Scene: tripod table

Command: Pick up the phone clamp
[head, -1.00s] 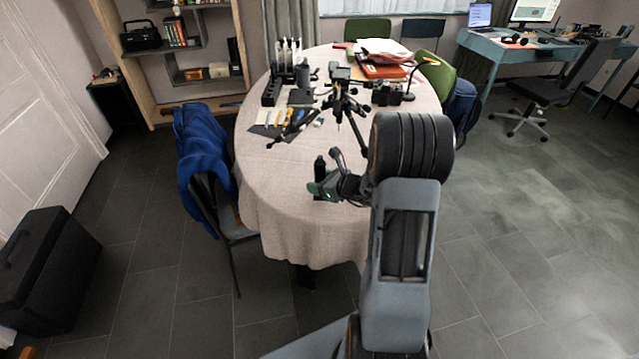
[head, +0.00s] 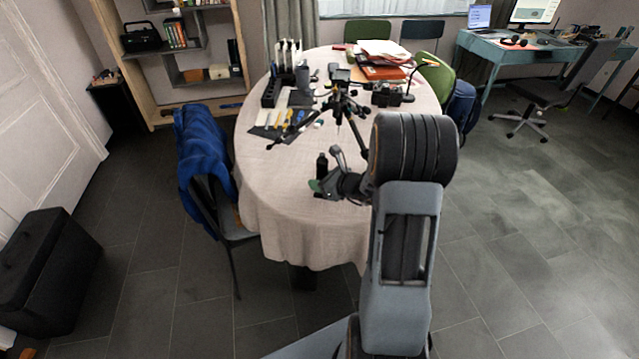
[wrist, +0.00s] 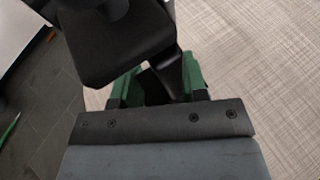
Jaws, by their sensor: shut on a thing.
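In the wrist view, the phone clamp (wrist: 120,45) is a dark, flat-faced piece with a narrow stem running down between my green fingers. My gripper (wrist: 158,80) is shut on this stem. The fingers partly hide the stem's lower end. In the head view, my gripper (head: 318,186) is at the near part of the round table, low over the cloth. The clamp is too small and dark there to separate surely from my wrist. I cannot tell whether it touches the table.
A chair with a blue jacket (head: 205,150) is at the left. The near tablecloth is clear.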

